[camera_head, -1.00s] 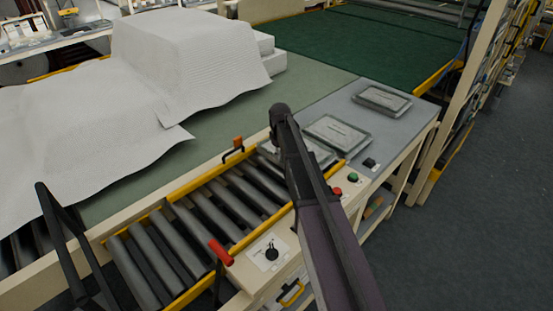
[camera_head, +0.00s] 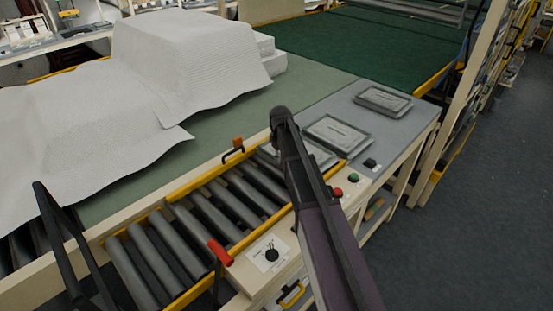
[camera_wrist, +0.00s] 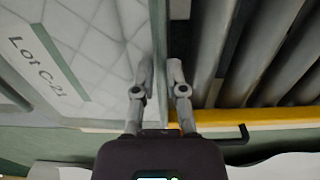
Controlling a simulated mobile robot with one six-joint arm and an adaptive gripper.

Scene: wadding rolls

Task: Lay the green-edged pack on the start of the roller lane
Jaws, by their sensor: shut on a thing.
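A quilted white pack (camera_wrist: 85,45) with a green edge fills the left of the wrist view. It carries a label reading "Lot C-21". My gripper (camera_wrist: 161,70) is shut on the pack's right edge, with one finger on each side. A pack (camera_head: 318,153) also shows partly in the head view, behind my arm near the upper end of the rollers. My gripper is hidden there. The roller lane (camera_head: 204,217) has dark rollers between yellow rails. In the wrist view its rollers (camera_wrist: 286,55) lie right of the gripper. I cannot tell whether the pack touches them.
Two more packs (camera_head: 340,134) (camera_head: 383,99) lie on the grey table (camera_head: 332,100). A red handle (camera_head: 221,252) and a control panel (camera_head: 270,255) stand beside the lane. White sheeting (camera_head: 185,60) covers the green bench at left. The visible rollers are bare.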

